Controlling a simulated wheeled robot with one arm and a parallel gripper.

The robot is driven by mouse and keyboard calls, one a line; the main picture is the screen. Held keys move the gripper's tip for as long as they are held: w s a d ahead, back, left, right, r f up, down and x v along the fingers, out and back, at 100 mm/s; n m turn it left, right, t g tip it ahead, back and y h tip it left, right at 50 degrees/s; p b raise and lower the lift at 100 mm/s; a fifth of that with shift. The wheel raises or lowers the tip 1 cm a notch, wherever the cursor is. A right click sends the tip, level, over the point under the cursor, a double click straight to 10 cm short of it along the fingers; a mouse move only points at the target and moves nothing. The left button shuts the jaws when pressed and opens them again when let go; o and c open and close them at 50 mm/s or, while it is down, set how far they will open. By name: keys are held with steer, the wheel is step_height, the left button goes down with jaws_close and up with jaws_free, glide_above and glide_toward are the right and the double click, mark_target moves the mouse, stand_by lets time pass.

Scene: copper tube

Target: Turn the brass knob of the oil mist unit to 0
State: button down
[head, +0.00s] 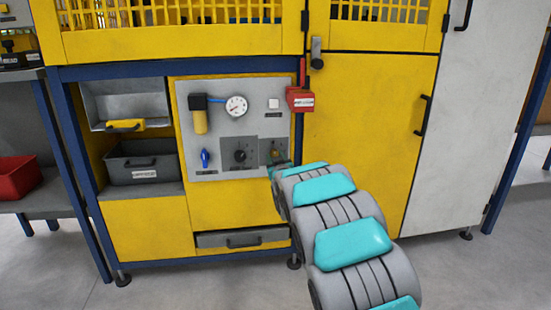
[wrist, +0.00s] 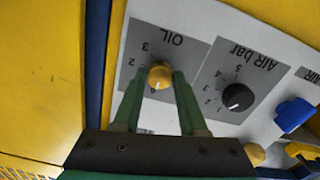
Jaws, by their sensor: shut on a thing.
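The brass knob (wrist: 159,75) sits on the grey OIL plate (wrist: 172,50) and shows upside down in the wrist view. The two green fingers of my gripper (wrist: 159,82) are on either side of the knob and shut on it. The digits 2 and 3 show beside the knob. A small mark shows at its lower edge, but I cannot tell clearly where the knob points. In the head view the knob (head: 275,154) is small, at the lower right of the panel (head: 218,90), and my arm partly hides that area.
A black AIR bar knob (wrist: 237,97) and a blue valve handle (wrist: 294,114) are beside the OIL plate. A gauge (head: 237,106) is above. A red box (head: 299,99) sits on the frame at the panel's right. Floor in front is clear.

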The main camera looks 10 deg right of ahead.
steer(key=shift+f, duration=0.1)
steer(key=shift+c, duration=2.2)
jaws_free()
steer(key=s, duration=0.7)
steer(key=shift+s, duration=0.35)
steer(key=s+f+m+g+p, duration=0.1)
steer(key=s+g+p, duration=0.7)
steer(key=s, duration=5.2)
steer(key=m+g, duration=0.1)
steer(key=g, duration=1)
steer(key=shift+s+g+p, duration=0.25)
steer(key=shift+g+p, duration=0.05)
steer(key=shift+g, duration=0.1)
